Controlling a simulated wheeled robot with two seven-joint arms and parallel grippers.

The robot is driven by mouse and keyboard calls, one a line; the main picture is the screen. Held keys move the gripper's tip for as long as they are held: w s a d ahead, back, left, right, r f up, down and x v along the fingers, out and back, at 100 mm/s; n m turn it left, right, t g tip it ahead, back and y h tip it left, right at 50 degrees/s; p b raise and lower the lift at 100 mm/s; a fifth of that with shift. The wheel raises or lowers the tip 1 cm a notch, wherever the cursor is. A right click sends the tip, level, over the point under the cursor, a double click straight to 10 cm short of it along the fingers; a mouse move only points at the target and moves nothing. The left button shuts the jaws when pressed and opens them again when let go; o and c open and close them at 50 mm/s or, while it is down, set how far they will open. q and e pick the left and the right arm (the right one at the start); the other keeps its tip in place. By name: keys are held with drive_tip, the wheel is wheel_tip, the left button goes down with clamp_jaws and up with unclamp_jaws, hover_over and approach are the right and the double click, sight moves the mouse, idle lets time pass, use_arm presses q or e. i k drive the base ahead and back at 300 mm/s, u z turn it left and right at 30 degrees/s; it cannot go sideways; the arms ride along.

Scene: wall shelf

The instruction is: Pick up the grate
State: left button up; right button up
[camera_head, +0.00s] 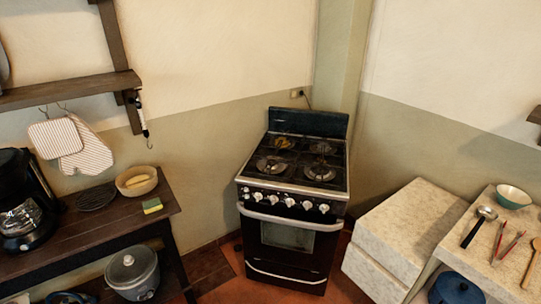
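A dark, flat, round, ridged piece (96,197) that looks like a grate or trivet lies on the dark wooden table (92,232) at the left, between the coffee maker and a bowl. Dark burner grates (296,160) also sit on top of the stove (291,217) in the middle; I cannot tell which the task names. Neither of my grippers is in view.
A coffee maker (27,205), a bowl (137,181) and a sponge (152,205) stand on the wooden table, a pot (132,274) below it. A wall shelf (70,90) overhangs it. At the right, a pale counter (484,238) holds a ladle (479,227) and tongs (506,247).

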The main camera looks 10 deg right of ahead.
sight(313, 165)
drive_tip(key=u, duration=0.2)
drive_tip(key=i, duration=2)
drive_tip(key=z, duration=3)
